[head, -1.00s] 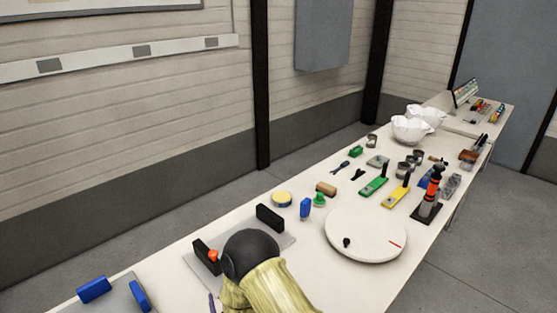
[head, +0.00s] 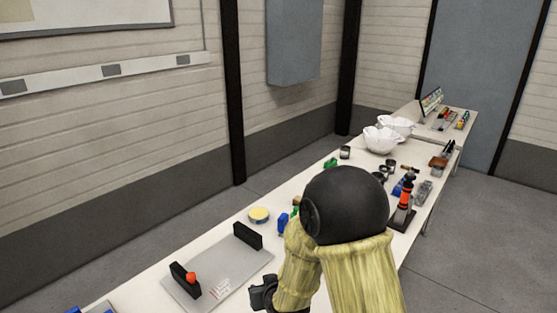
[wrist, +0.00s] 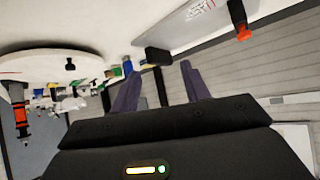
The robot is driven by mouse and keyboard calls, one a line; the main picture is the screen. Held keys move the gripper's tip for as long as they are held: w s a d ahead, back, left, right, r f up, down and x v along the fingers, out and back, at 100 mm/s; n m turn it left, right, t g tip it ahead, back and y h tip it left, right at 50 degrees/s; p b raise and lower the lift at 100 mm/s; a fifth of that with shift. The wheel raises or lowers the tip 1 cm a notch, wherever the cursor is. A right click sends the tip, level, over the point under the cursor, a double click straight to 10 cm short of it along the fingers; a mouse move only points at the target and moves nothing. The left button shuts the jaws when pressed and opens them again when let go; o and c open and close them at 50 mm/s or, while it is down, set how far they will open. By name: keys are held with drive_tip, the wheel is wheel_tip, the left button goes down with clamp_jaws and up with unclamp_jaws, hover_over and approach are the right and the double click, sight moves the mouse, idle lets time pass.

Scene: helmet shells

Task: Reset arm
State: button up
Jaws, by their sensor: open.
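My gripper (wrist: 160,90) shows in the wrist view with its two dark fingers apart and nothing between them. In the head view its dark end (head: 263,293) shows low beside the grey plate, partly cut off by my arm. My arm, with yellow-green padding and a large black joint, rises over the middle of the table and hides much of it. The wrist view is tilted almost upside down and shows the table along its top.
A grey plate (head: 225,275) carries two black blocks, one with an orange knob (head: 191,278). A yellow-topped round tin (head: 258,215) and a blue item (head: 283,224) lie behind. White helmet shells (head: 380,140) and an orange-black tool (head: 405,200) stand farther along. The floor at right is clear.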

drive_tip(key=s+d+r+m+g+h, duration=0.1)
drive_tip(key=s+d+r+g, duration=0.2)
drive_tip(key=s+d, duration=0.5)
drive_tip(key=s+d+r+m+g+h, duration=0.2)
drive_tip(key=s+d+r+g, duration=0.2)
drive_tip(key=s+d, duration=0.4)
drive_tip(key=d, duration=0.2)
drive_tip(key=shift+d+r+p, duration=0.3)
drive_tip(key=shift+r+p, duration=0.05)
drive_tip(key=shift+p, duration=0.05)
idle(0.3)
